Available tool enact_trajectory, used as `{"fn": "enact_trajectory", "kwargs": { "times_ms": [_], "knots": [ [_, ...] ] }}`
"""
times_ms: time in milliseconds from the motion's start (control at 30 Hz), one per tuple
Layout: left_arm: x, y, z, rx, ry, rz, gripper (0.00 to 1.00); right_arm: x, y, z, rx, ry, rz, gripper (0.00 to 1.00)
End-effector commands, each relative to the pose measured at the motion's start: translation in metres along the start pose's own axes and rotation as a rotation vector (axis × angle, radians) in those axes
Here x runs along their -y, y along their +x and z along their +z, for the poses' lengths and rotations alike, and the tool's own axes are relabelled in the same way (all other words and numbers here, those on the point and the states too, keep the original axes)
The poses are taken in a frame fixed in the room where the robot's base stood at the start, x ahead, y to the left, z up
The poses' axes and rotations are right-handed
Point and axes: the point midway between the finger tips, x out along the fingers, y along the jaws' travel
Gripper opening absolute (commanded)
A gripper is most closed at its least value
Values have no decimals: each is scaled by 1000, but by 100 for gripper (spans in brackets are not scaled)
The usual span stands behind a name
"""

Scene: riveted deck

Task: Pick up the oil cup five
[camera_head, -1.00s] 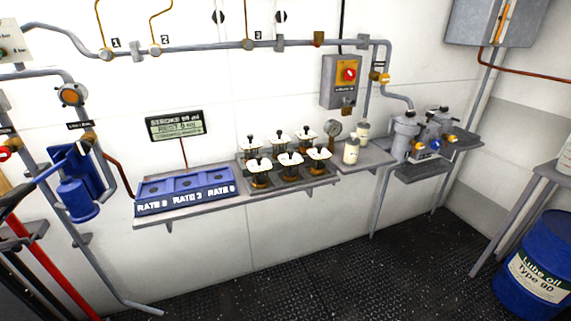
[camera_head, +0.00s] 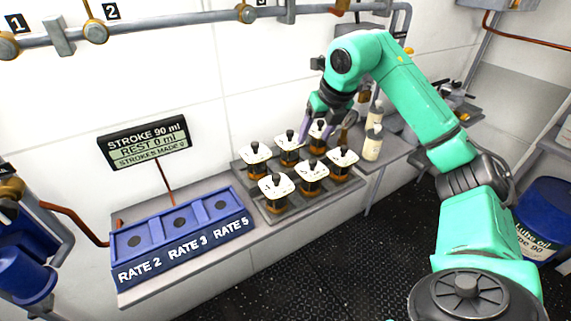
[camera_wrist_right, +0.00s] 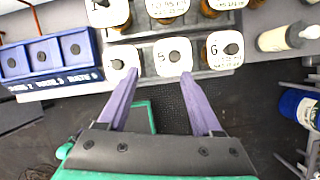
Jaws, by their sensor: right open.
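Six oil cups with pale numbered tops, black knobs and amber bodies stand in two rows on a dark rack. Oil cup five (camera_wrist_right: 173,56) is the middle one of the front row; it also shows in the head view (camera_head: 312,173). My right gripper (camera_head: 321,124) is open and empty. In the head view it is above the rack's right end and overlaps the back right cup. In the right wrist view the purple fingertips (camera_wrist_right: 160,74) appear at the near edge of cup five, with the left finger towards the gap beside it. My left gripper is out of view.
A blue tray (camera_head: 183,249) marked RATE 2, RATE 3 and RATE 5 sits left of the rack on the shelf. A display (camera_head: 148,142) stands behind it. A pale bottle (camera_head: 372,145) stands right of the cups. Neighbouring cups stand close around cup five.

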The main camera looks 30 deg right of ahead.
Motion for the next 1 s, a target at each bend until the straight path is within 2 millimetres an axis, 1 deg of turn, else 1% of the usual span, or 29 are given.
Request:
{"fn": "enact_trajectory", "kwargs": {
  "times_ms": [33, 67, 133, 267, 300, 400, 533, 667, 700, 800, 900, 1000],
  "knots": [
    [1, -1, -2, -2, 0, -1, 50, 11, -8, 0, 10, 9, -53, 66],
    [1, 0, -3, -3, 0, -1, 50, 15, -9, -1, 9, 14, -71, 66],
    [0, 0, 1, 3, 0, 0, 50, 18, 0, -2, 6, 17, -85, 66],
    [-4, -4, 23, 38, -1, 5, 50, 20, 32, -2, 1, 15, -79, 66],
    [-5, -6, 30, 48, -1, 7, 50, 20, 42, -2, 1, 14, -78, 66],
    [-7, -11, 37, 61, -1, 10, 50, 21, 65, -1, 3, 14, -75, 66],
    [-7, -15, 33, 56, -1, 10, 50, 22, 83, -1, 4, 14, -75, 66],
    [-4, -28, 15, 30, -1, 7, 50, 24, 102, -1, 1, 15, -74, 66],
    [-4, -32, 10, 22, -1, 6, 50, 24, 110, -1, 1, 14, -72, 66],
    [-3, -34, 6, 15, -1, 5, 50, 26, 128, -1, 5, 15, -72, 66],
    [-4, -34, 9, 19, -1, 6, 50, 27, 134, -1, 8, 14, -74, 66],
    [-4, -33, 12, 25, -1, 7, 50, 27, 135, -1, 8, 14, -74, 66]
  ]
}}
